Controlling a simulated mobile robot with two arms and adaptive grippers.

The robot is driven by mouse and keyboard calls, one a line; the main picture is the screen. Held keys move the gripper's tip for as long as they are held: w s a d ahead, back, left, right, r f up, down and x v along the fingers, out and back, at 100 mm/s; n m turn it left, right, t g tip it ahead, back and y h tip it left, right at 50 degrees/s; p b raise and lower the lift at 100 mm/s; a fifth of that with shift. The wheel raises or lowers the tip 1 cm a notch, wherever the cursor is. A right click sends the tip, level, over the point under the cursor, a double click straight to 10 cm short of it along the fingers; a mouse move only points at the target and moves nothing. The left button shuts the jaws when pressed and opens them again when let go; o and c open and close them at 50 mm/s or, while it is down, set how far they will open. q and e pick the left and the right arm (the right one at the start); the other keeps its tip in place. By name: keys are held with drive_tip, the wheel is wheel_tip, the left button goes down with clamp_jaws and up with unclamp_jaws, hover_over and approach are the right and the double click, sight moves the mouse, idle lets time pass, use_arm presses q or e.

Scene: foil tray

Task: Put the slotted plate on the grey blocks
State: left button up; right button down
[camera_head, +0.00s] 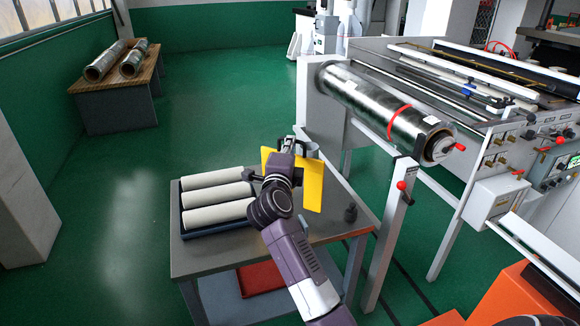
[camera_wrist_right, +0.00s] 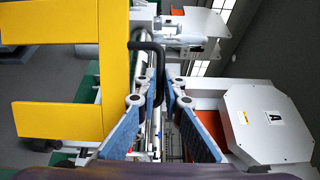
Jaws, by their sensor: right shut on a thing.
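The yellow slotted plate (camera_head: 313,185) is held upright above the steel table, at the right of the tray. In the right wrist view the plate (camera_wrist_right: 65,120) fills the left side, its open slot showing. My right gripper (camera_head: 288,152) is shut on the plate's black handle (camera_wrist_right: 157,72); its blue-padded fingers (camera_wrist_right: 160,75) stand on either side of it. The dark tray (camera_head: 205,232) on the table holds three pale rolls (camera_head: 218,195). I cannot make out the grey blocks; my arm and the plate cover part of the table. My left gripper is not in view.
The steel table (camera_head: 200,258) has bare room at its front left. A small dark object (camera_head: 351,213) stands near its right corner. A large machine with a foil roll (camera_head: 375,105) stands close on the right. A wooden table (camera_head: 115,95) is far left.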

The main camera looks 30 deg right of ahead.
wheel_tip(320, 180, down, 6)
drive_tip(key=shift+r, duration=0.1)
idle(0.4)
drive_tip(key=c, duration=2.5)
unclamp_jaws()
drive_tip(key=shift+f+b, duration=0.3)
drive_tip(key=shift+f, duration=0.05)
drive_tip(key=o, duration=0.4)
drive_tip(key=shift+r, duration=0.1)
drive_tip(key=shift+s+a, duration=0.1)
drive_tip(key=b+v, duration=0.2)
drive_tip(key=v, duration=1)
drive_tip(key=shift+r, duration=0.1)
